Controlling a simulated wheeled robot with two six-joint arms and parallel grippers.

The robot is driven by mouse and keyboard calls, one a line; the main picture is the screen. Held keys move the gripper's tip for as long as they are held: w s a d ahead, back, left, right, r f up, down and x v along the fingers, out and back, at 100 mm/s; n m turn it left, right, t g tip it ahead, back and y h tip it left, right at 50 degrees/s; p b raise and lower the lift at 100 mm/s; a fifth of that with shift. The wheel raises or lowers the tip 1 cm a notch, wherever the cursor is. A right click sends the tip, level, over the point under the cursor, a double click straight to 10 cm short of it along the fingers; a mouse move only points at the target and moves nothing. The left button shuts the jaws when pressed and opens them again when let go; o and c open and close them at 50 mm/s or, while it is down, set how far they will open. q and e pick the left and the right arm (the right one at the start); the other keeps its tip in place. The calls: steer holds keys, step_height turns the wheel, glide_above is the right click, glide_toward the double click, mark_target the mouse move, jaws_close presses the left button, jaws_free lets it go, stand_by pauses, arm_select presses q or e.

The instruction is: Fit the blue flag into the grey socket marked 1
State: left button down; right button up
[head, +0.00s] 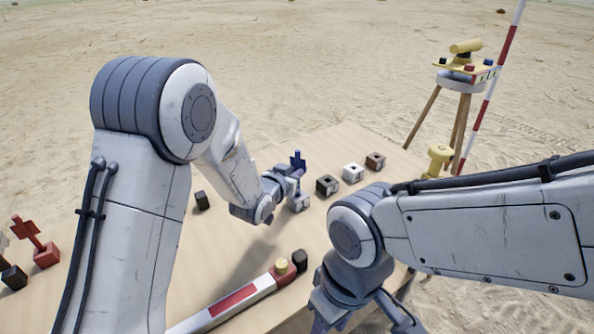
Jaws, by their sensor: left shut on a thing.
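The blue flag (298,160) stands roughly upright in my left gripper (291,182), which is shut on it. The gripper hides the flag's lower part. A light grey socket block (300,203) is just below and beside the gripper fingers, at the near left end of a row of blocks. Whether the flag's foot touches this block or is in its hole is hidden, and no number can be read on it. My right gripper (362,312) is at the bottom edge, partly cut off, so its jaws are unclear.
A black block (327,185), a white block (352,173) and a brown block (375,161) continue the row on the table (335,142). A dark block (202,200) stands left. A red flag piece (45,254) is at far left. A red-and-white bar (237,299) lies in front.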

arm_select(q)
steer(key=shift+f+b, duration=1.35)
steer(key=shift+f, duration=0.2)
steer(key=c, duration=0.8)
jaws_free()
steer(key=shift+r, duration=0.1)
steer(key=v, duration=1)
steer(key=shift+s+a+r, duration=0.1)
steer(key=shift+s, duration=0.15)
